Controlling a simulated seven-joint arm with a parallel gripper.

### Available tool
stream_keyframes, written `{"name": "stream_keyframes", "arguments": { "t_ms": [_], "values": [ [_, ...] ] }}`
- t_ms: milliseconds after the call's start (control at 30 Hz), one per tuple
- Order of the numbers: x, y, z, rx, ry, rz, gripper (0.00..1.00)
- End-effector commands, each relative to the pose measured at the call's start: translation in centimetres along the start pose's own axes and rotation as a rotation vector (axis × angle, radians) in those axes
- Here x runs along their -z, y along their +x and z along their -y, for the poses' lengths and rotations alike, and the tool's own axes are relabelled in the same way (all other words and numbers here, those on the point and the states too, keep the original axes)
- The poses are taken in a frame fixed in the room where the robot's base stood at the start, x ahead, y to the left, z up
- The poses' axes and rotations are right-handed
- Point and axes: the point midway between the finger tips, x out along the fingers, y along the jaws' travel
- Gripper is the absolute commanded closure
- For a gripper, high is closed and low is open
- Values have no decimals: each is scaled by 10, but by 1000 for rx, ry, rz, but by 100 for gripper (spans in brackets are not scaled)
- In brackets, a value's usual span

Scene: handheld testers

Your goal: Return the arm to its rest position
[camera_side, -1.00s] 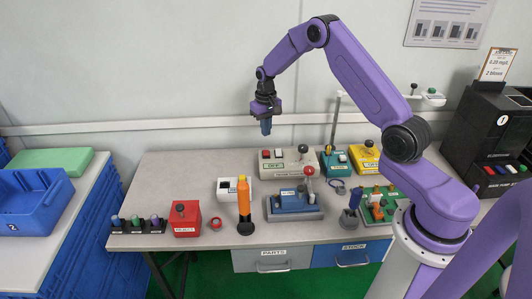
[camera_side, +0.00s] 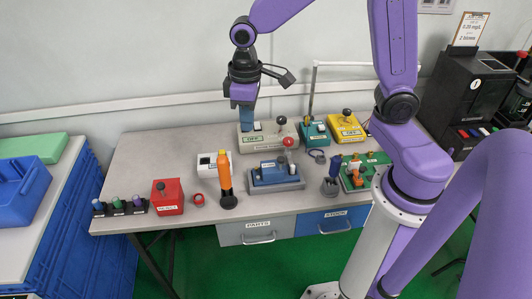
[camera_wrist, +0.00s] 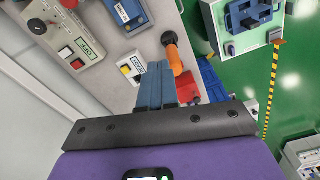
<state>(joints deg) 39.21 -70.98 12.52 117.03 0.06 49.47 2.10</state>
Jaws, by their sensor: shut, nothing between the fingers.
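My gripper (camera_side: 246,116) is at the end of my purple arm, above the back of the grey table (camera_side: 150,165) in the side view. Its blue fingers are together with nothing between them and point down. They overlap the left end of the beige switch box (camera_side: 262,141) in that view, so the exact gap is unclear. In the wrist view the fingers (camera_wrist: 167,85) show side by side, with the orange-handled tester (camera_wrist: 178,60) just beyond them. That tester also stands upright in the side view (camera_side: 224,173).
On the table are a red box (camera_side: 167,197), a blue device (camera_side: 274,175), a teal box (camera_side: 314,133), a yellow box (camera_side: 347,128) and a green board (camera_side: 368,171). A black machine (camera_side: 466,100) stands at the right. A blue bin (camera_side: 22,192) is at the left.

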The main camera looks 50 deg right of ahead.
Motion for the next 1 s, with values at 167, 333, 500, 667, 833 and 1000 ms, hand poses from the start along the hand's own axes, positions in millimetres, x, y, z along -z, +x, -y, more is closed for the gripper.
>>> {"name": "stream_keyframes", "arguments": {
  "t_ms": [167, 333, 500, 667, 833, 1000],
  "values": [
    [-59, -18, 43, 4, -189, -9, 100],
    [-119, -26, 67, 8, -361, -11, 100],
    [-168, -27, 77, 12, -499, -14, 100],
    [-191, -26, 78, 14, -567, -13, 100],
    [-197, -25, 78, 14, -583, -11, 100],
    [-196, -25, 78, 14, -582, -11, 100]
  ]
}}
